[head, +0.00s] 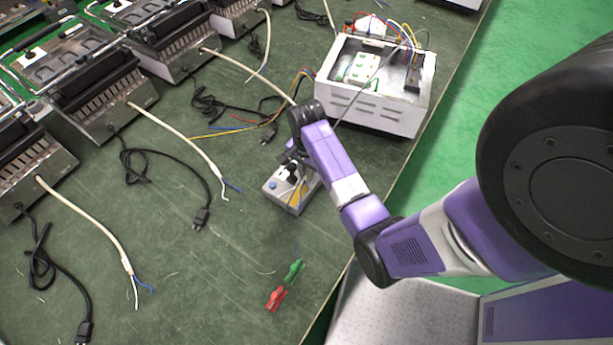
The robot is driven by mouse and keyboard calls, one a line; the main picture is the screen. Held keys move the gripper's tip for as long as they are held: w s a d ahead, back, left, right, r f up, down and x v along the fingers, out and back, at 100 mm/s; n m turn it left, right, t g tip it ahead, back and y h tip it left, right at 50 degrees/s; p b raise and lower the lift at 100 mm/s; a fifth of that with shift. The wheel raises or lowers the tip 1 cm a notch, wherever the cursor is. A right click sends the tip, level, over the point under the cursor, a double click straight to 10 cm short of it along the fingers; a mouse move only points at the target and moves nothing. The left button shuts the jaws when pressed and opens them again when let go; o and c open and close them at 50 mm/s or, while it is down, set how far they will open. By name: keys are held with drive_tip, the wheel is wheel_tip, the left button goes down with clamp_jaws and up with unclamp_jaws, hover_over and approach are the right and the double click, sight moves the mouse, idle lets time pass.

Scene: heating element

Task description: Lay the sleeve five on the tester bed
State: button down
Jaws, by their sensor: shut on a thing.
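My gripper (289,166) is low over a small grey box (278,190) with a blue button and yellow wires, which may be the tester bed. The fingers are small and dark here, and my wrist partly covers them. A white sleeve (245,70) runs from a grill-like appliance towards my wrist, and its far end is hidden behind it. The gripper is shut, seemingly on this sleeve; the grip itself is hidden. I cannot read a number on any sleeve, nor tell whether this one touches the box.
Other white sleeves (180,137) and black plug cords (135,170) lie across the green bench (200,260). Appliances (100,90) line the left. An open white electronics box (372,105) stands behind my arm. Red (276,298) and green (294,270) clips lie near the front edge.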

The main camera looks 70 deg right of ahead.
drive_tip(key=shift+f, duration=1.05)
drive_tip(key=shift+f, duration=0.1)
drive_tip(key=c, duration=1.4)
unclamp_jaws()
drive_tip(key=shift+c, duration=0.2)
drive_tip(key=shift+w, duration=0.1)
